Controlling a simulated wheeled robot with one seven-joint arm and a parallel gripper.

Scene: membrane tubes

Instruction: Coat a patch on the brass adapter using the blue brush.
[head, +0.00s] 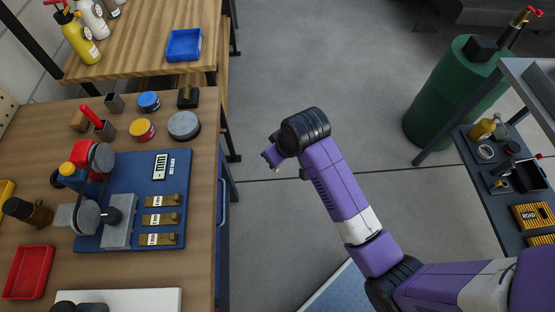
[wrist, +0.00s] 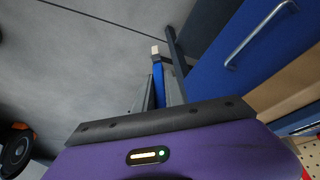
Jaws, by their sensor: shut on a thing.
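My gripper (wrist: 160,88) is in the wrist view, its grey fingers shut on the blue brush (wrist: 159,84). The brush points away from the gripper and ends in a pale tip (wrist: 155,50). In the head view my arm reaches over open floor, with the purple gripper body at its far end; the fingers and brush are largely hidden there. The brass adapter is not certain: a small brass-coloured piece (head: 187,92) stands on a dark block on the left bench, and another yellow-brass piece (head: 482,129) lies on the right bench.
The left bench (head: 200,270) holds a blue fixture plate (head: 130,165), labelled brass-coloured strips, tins (head: 184,125) and a red tray (head: 28,272). A second wooden bench with a blue tray (head: 184,45) stands behind. A green cylinder (head: 440,105) stands at right. Floor between is clear.

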